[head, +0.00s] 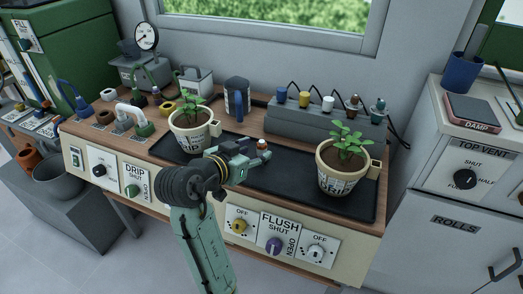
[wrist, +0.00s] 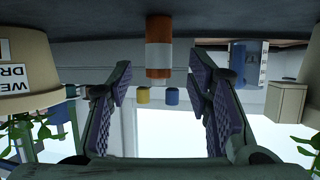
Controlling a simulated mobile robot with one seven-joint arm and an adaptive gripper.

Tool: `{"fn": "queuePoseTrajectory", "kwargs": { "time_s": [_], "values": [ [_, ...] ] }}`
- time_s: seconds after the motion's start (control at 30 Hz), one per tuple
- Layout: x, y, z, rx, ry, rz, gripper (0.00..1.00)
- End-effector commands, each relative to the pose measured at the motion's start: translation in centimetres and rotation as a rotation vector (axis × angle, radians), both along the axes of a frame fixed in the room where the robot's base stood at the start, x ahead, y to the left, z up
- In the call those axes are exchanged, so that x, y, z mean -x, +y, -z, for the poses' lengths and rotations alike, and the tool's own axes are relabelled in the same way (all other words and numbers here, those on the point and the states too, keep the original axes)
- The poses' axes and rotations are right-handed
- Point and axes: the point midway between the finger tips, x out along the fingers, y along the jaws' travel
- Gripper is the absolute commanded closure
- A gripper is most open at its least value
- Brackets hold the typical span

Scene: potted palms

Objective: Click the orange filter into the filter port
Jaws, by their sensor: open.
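The orange filter (head: 263,145) stands on the black tray just beyond my gripper (head: 245,158), partly hidden by it in the head view. The wrist view looks upside down. My gripper (wrist: 161,85) is open, with purple ridged pads on either side of the line to the filter. The filter appears ahead of the fingertips, with nothing held between them. I cannot tell for sure which fitting is the filter port; several round fittings sit at the bench's left end.
A left potted plant (head: 190,132) and a right one (head: 341,168) flank the gripper on the black tray (head: 278,182). A white pipe (head: 133,114) rises at the left.

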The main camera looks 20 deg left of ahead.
Motion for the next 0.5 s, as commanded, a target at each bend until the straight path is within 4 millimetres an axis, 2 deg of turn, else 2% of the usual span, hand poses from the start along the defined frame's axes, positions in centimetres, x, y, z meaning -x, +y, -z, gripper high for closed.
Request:
{"fn": "queuePoseTrajectory", "kwargs": {
  "time_s": [0.23,0.5],
  "values": [
    [-3.3,-0.9,1.1,0.002,0.002,0.001,0.54],
    [-3.9,-0.9,1.4,0.000,0.000,-0.001,0.54]
  ]
}}
